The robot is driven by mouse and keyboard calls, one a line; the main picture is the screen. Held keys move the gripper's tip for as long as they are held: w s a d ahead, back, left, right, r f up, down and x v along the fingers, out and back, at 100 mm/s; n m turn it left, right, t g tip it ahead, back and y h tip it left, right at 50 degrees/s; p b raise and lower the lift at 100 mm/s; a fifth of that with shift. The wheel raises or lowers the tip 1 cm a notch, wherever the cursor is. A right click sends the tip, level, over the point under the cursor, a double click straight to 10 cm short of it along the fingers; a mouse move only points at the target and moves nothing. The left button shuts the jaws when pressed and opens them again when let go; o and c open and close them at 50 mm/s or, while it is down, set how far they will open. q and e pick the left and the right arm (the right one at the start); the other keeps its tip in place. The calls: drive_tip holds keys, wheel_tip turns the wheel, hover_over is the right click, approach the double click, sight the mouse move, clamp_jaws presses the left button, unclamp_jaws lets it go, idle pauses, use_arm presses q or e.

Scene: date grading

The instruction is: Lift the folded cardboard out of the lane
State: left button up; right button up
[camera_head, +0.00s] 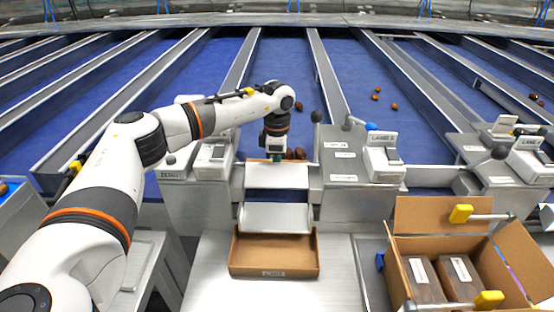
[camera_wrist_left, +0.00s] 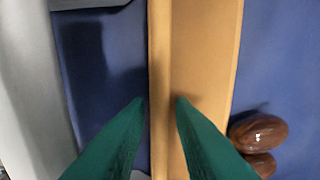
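The folded cardboard (camera_wrist_left: 205,60) is a tan piece with a narrow edge strip and a wider face, running top to bottom in the left wrist view. It lies over the blue lane floor. My left gripper (camera_wrist_left: 160,100) has green fingers, open on either side of the narrow strip. The left fingertip is over blue floor and the right one is at the wider face; I cannot tell whether either touches. In the head view my left gripper (camera_head: 275,156) points down at the lane's near end, and I cannot make out the cardboard there. My right gripper is not in view.
Brown dates (camera_wrist_left: 258,134) lie just right of the cardboard. Metal lane walls (camera_head: 325,75) flank the blue lane (camera_head: 285,55). A shallow cardboard tray (camera_head: 274,256) sits below the chute. An open carton (camera_head: 440,210) with packs stands at right.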

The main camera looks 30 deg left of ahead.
use_arm(q)
clamp_jaws()
drive_tip(key=shift+w+r, duration=0.1)
drive_tip(key=shift+w+a+r, duration=0.1)
drive_tip(key=shift+w+a, duration=0.3)
drive_tip(key=shift+w, duration=0.25)
drive_tip(key=shift+w+a+r, duration=0.1)
drive_tip(key=shift+w+a, duration=0.3)
drive_tip(key=shift+w, duration=0.25)
drive_tip(key=shift+w+a+r, duration=0.1)
drive_tip(key=shift+w+a, duration=0.3)
drive_tip(key=shift+w, duration=0.25)
drive_tip(key=shift+w+a+r+b, duration=0.15)
drive_tip(key=shift+w+a+b, duration=0.25)
drive_tip(key=shift+w, duration=0.3)
drive_tip(key=shift+w+a+r+b, duration=0.1)
drive_tip(key=shift+w+a+b, duration=0.05)
drive_tip(key=shift+w+a, duration=0.45)
drive_tip(key=shift+d, duration=0.1)
drive_tip(key=shift+r, duration=0.1)
wheel_tip(320, 180, up, 20)
drive_tip(key=p, duration=1.7)
